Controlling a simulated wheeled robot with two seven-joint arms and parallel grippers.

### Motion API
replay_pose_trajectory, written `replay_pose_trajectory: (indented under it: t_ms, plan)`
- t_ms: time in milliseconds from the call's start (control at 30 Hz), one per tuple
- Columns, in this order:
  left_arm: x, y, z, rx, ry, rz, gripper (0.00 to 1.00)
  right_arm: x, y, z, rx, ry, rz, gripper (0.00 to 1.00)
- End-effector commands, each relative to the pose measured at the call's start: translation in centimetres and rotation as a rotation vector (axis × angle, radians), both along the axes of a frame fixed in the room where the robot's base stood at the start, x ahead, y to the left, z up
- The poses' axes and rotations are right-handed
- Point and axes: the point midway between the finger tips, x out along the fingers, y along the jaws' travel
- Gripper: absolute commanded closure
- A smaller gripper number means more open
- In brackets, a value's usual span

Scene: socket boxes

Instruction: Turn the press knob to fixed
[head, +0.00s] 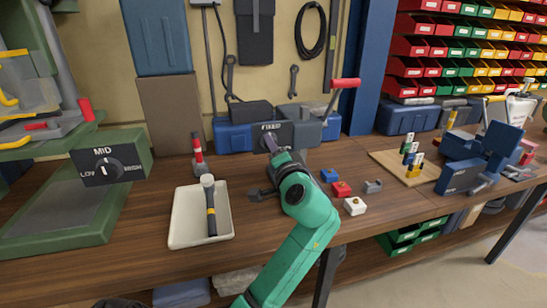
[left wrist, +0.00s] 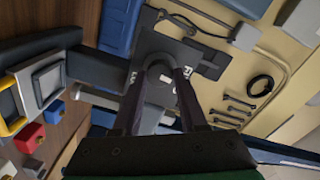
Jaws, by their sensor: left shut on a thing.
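The press (head: 300,135) stands at the back of the bench, with a red-handled lever on its right. My left gripper (head: 268,142) reaches up to this panel and hides the knob in the head view. In the left wrist view the round grey knob (left wrist: 160,72) sits between the two dark fingers of my left gripper (left wrist: 162,85), which are shut on it. Where the knob points cannot be told. My right gripper is not seen.
A green machine (head: 125,165) with a LOW, MID, HIGH knob stands at the left. A white tray (head: 182,238) holds a hammer. Small red, blue and white blocks lie right of my arm. Some bench front is clear.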

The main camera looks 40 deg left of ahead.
Motion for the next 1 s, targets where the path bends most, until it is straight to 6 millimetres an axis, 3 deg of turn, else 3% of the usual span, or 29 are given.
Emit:
replay_pose_trajectory:
  t_ms: [233,833,867,900,1000]
  plan:
    - [0.03,-0.03,-0.44,-0.068,-0.086,0.0,1.0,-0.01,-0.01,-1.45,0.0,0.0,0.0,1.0]
    - [0.02,-0.01,-0.27,-0.091,-0.117,0.002,1.0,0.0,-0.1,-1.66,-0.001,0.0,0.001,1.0]
    - [0.02,-0.01,-0.28,-0.09,-0.117,0.001,0.47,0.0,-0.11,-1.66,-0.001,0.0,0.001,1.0]
    - [0.02,-0.02,-0.26,-0.09,-0.117,0.001,0.32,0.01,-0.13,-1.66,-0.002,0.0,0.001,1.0]
    - [0.01,-0.01,-0.19,-0.088,-0.119,0.001,0.28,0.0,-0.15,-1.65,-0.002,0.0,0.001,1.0]
